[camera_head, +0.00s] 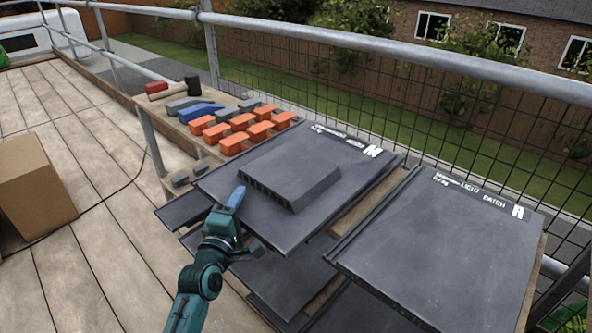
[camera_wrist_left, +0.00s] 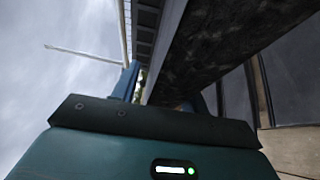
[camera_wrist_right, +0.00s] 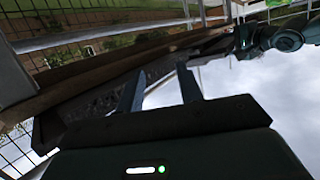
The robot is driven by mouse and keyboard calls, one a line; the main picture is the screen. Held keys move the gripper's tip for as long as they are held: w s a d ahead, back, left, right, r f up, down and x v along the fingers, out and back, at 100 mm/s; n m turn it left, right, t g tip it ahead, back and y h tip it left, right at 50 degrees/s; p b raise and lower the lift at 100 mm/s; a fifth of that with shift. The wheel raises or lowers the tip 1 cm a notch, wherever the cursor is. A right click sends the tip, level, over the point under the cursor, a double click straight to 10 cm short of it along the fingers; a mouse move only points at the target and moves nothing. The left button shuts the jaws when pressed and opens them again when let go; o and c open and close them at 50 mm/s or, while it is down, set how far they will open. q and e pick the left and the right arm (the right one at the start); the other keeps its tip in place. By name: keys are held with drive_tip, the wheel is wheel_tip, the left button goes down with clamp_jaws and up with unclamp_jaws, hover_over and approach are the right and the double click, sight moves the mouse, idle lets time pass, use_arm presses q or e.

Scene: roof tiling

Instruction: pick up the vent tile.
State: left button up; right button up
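The vent tile (camera_head: 240,205) is a dark flat tile with a raised, slotted hood (camera_head: 290,175). It lies on top of the left stack in the head view. My left gripper (camera_head: 235,197) is at its near left edge, with a blue finger showing above the tile. In the left wrist view a dark slab edge (camera_wrist_left: 220,50) runs close by the open left fingers (camera_wrist_left: 155,90); one finger is largely hidden, and contact cannot be told. My right gripper (camera_wrist_right: 160,90) shows only in its wrist view, open, with a dark slab (camera_wrist_right: 85,105) behind its fingers.
A second tile stack (camera_head: 440,250) stands at the right, beyond a narrow gap. Orange blocks (camera_head: 245,130), a blue piece (camera_head: 200,112) and a mallet (camera_head: 172,88) lie on a board behind. A cardboard box (camera_head: 35,180) stands left; a guard rail (camera_head: 400,50) runs behind.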

use_arm(q)
clamp_jaws()
idle(1.1)
drive_tip(key=shift+r, duration=0.25)
